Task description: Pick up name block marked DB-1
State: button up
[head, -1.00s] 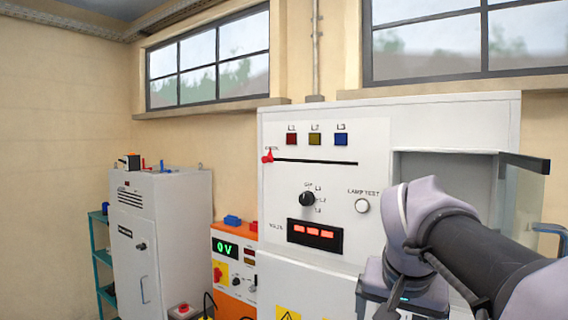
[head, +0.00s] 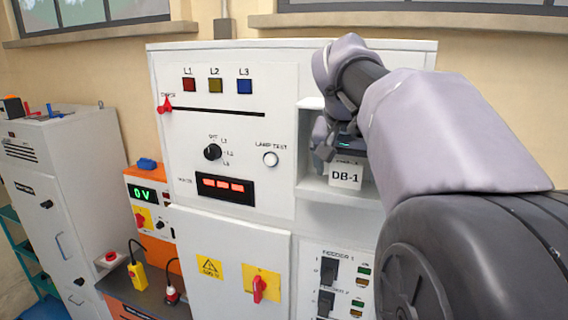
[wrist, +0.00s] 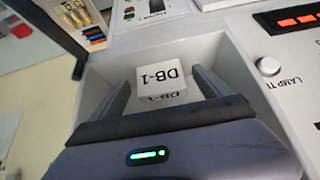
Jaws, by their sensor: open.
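The name block marked DB-1 (head: 346,174) is a small white block with black lettering. It sits in a recess in the white panel, and in the head view my gripper is just above and behind its label face. In the wrist view the block (wrist: 161,80) shows upside down, beyond and between the two dark fingers. My gripper (wrist: 162,84) is open, with a finger on either side of the block's line; whether the fingers reach past its sides I cannot tell. A second DB-1 marking shows on the face nearer my gripper.
The recess walls (wrist: 98,75) stand close around my fingers. The panel carries a lamp test button (head: 270,159), a rotary knob (head: 212,152) and a red display (head: 225,187). Feeder switches (head: 328,272) lie below the recess. An orange unit (head: 150,195) stands to the left.

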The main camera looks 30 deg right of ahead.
jog(key=shift+w+d+f+b, duration=0.3)
jog(key=shift+w+d+f, duration=0.45)
jog(key=shift+d+f, duration=0.15)
jog(key=shift+s+a+r, duration=0.15)
jog(key=shift+s+a, duration=0.1)
jog(key=shift+a, duration=0.1)
jog(key=c, duration=0.7)
jog(key=shift+w+d, duration=0.1)
jog(key=shift+d, duration=0.05)
jog(key=c, duration=0.8)
jog(key=shift+o, duration=0.2)
jog(key=shift+r+p, duration=0.1)
jog(key=shift+p, duration=0.25)
